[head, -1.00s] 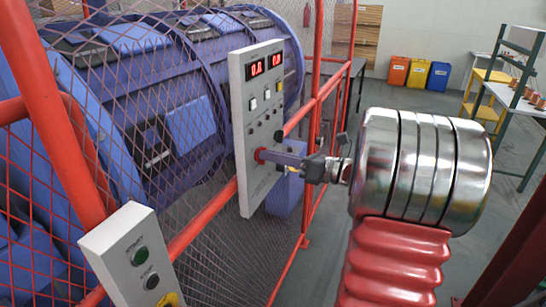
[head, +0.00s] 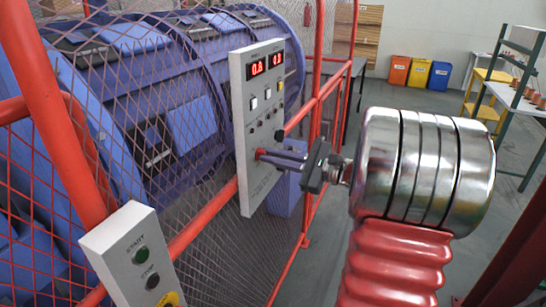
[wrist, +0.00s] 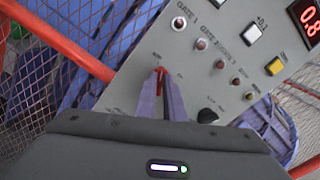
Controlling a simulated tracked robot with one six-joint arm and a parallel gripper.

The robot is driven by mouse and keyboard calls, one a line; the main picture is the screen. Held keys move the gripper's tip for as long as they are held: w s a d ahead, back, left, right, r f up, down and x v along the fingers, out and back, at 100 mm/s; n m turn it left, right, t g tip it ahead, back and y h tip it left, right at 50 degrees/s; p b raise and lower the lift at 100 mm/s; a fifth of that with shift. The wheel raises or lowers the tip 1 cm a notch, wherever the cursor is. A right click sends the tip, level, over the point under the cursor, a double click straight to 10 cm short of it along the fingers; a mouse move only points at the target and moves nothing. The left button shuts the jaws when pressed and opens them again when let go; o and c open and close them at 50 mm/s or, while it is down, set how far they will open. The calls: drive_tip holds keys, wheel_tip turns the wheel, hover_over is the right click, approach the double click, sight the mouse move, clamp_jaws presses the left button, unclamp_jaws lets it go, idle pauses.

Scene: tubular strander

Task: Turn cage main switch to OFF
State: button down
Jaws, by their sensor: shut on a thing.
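The main switch is a small red handle (head: 259,154) low on the grey control panel (head: 258,190). It also shows in the wrist view (wrist: 161,72), between the tips of my fingers. My gripper (head: 264,155) reaches the panel from the right, its two purple fingers shut on the red handle. In the wrist view, my gripper (wrist: 162,78) covers much of the handle, and the panel appears tilted. The label near the handle is too small to read, so I cannot tell its marked position.
The panel carries red displays (head: 257,69), several buttons, lamps and a black knob (wrist: 207,116). A red rail (head: 205,213) and mesh guard stand before the blue cage (head: 190,115). A START/STOP box (head: 130,245) is at lower left. Open floor lies behind my arm.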

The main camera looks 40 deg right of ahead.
drive_tip(key=shift+f+n, duration=0.2)
drive_tip(key=shift+n, duration=1.1)
drive_tip(key=c, duration=1.9)
unclamp_jaws()
drive_tip(key=shift+r, duration=0.1)
drive_tip(key=shift+o, duration=0.2)
drive_tip(key=shift+s, duration=0.1)
drive_tip(key=v, duration=1.3)
drive_tip(key=shift+s+d, duration=0.2)
